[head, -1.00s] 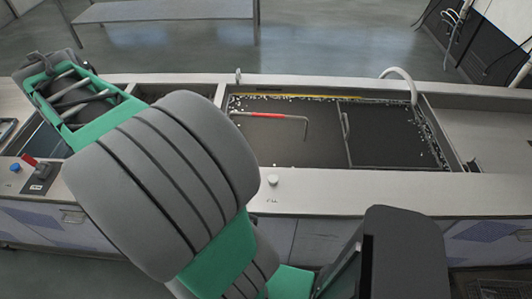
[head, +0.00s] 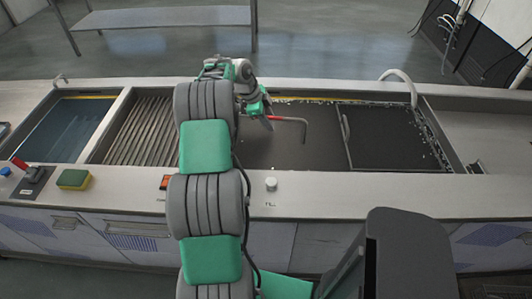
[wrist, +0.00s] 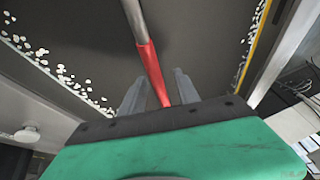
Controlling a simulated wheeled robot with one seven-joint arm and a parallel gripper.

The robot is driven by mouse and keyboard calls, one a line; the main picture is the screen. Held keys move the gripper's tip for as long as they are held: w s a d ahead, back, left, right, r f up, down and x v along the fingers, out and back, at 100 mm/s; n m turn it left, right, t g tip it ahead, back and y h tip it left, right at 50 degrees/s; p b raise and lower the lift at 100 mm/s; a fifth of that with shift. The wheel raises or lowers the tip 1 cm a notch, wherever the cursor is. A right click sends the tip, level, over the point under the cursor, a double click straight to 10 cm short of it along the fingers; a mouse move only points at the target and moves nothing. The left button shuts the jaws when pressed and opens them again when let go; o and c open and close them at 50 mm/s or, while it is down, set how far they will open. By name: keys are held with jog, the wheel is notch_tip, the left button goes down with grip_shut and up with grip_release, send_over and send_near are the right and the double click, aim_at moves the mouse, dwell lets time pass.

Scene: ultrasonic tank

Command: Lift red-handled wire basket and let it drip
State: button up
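The wire basket's red handle (head: 290,120) stands over the left part of the middle tank (head: 330,163), with a grey bar bending down from its right end. The basket body is hard to make out in the dark tank. My gripper (head: 267,117) is at the left end of the handle. In the wrist view, the red handle (wrist: 151,70) runs between the two grey fingers of my gripper (wrist: 158,80). The fingers look apart, with gaps beside the handle. Contact cannot be told.
A ribbed basin (head: 140,130) and a blue-water basin (head: 65,130) lie to the left. A yellow-green sponge (head: 73,179) and a red-lever switch box (head: 33,180) sit on the front ledge. A white knob (head: 271,184) and a curved hose (head: 402,82) stand by the tank.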

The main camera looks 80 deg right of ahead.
jog(key=shift+x, duration=0.9)
jog(key=shift+f+b, duration=0.3)
jog(key=shift+b, duration=0.2)
jog(key=shift+c, duration=0.4)
grip_shut()
jog(key=shift+d+r, duration=0.1)
jog(key=shift+r, duration=0.05)
